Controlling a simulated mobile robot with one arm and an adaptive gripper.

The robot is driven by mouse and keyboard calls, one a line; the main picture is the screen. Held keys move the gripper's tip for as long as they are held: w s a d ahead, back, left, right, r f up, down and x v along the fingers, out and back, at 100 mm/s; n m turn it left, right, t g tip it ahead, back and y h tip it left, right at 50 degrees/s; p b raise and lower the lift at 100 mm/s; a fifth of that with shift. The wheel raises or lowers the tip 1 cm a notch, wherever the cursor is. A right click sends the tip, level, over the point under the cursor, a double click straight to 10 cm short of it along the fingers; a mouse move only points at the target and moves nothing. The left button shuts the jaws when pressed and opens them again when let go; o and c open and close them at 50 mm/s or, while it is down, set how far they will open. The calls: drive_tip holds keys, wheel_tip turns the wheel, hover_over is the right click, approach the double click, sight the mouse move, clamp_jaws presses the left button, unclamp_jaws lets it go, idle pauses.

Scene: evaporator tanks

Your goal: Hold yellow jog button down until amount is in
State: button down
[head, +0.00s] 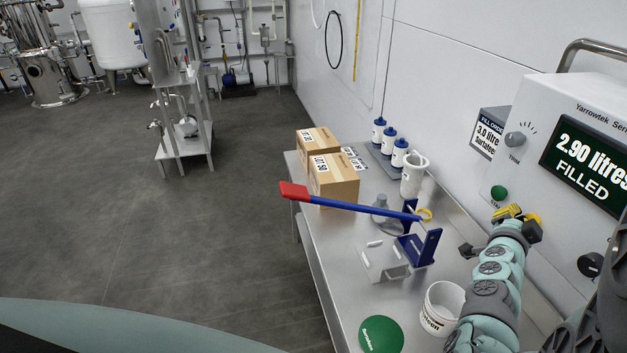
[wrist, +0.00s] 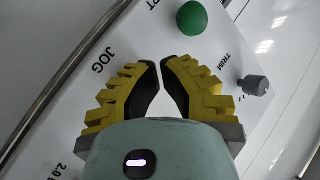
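The filling machine's white panel (head: 545,150) stands at the right, and its display (head: 590,165) reads "2.90 litres FILLED". A fill order card (head: 488,131) behind it reads "3.0 litres". My gripper (head: 508,212) is at the panel front, below the green button (head: 499,192). In the wrist view my gripper (wrist: 160,63) has its yellow fingers drawn together at the tips, with nothing seen between them. The JOG label (wrist: 110,60) is beside the fingertips. The yellow jog button is not visible; the fingers may hide it. I cannot tell whether they touch it.
A white bucket (head: 437,311) stands on the steel bench (head: 350,262), with a green lid (head: 381,336) near it. A lever press with a blue handle (head: 355,207), cardboard boxes (head: 335,182) and blue-capped bottles (head: 399,153) are farther back. The trim knob (wrist: 254,86) is right of the fingers.

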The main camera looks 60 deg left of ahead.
drive_tip(key=shift+s+a, duration=0.35)
drive_tip(key=shift+s, duration=0.55)
drive_tip(key=shift+s, duration=0.1)
drive_tip(key=shift+s+a+p, duration=0.2)
drive_tip(key=shift+s+a, duration=0.1)
drive_tip(key=shift+s, duration=0.45)
drive_tip(key=shift+s+a+p, duration=0.25)
drive_tip(key=shift+s, duration=0.5)
drive_tip(key=shift+s+a+p, duration=0.2)
drive_tip(key=shift+s+a, duration=0.1)
drive_tip(key=shift+s, duration=0.45)
